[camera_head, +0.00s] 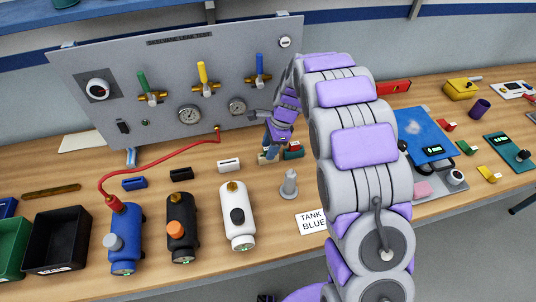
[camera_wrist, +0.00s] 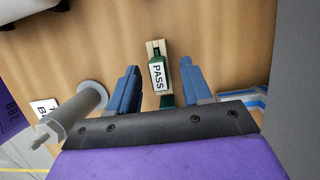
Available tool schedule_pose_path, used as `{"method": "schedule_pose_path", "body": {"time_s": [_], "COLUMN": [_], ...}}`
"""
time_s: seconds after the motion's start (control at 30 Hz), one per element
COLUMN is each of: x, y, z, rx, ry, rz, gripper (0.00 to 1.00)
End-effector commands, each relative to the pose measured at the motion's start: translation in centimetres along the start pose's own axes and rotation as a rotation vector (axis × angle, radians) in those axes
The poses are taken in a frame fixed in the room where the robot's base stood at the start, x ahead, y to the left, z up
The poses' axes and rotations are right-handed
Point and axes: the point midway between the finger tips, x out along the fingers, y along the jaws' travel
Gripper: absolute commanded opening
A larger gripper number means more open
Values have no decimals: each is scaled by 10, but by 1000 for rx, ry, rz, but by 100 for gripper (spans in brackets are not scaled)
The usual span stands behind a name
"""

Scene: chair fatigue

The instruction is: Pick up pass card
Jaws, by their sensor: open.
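The pass card (camera_wrist: 157,77) is a white piece marked PASS in the wrist view, set against a dark green block or holder with a pale wooden part behind it. My gripper (camera_wrist: 160,68) is open, its two blue-grey fingers on either side of the card with gaps showing. No contact is visible. In the head view my gripper (camera_head: 272,148) points down at the table in front of the grey panel, and I cannot make out the card there.
A grey cylinder-shaped fitting (camera_head: 289,184) stands close to my gripper. A TANK BLUE sign (camera_head: 312,222) lies in front. A grey gauge panel (camera_head: 175,90) stands behind.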

Motion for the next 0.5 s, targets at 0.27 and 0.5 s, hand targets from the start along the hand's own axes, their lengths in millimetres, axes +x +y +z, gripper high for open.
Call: {"method": "schedule_pose_path", "body": {"time_s": [0.27, 0.5], "x": [2, 2], "y": [0, 0], "z": [0, 0], "rx": [0, 0], "ry": [0, 0], "rz": [-1, -1], "gripper": [45, 22]}}
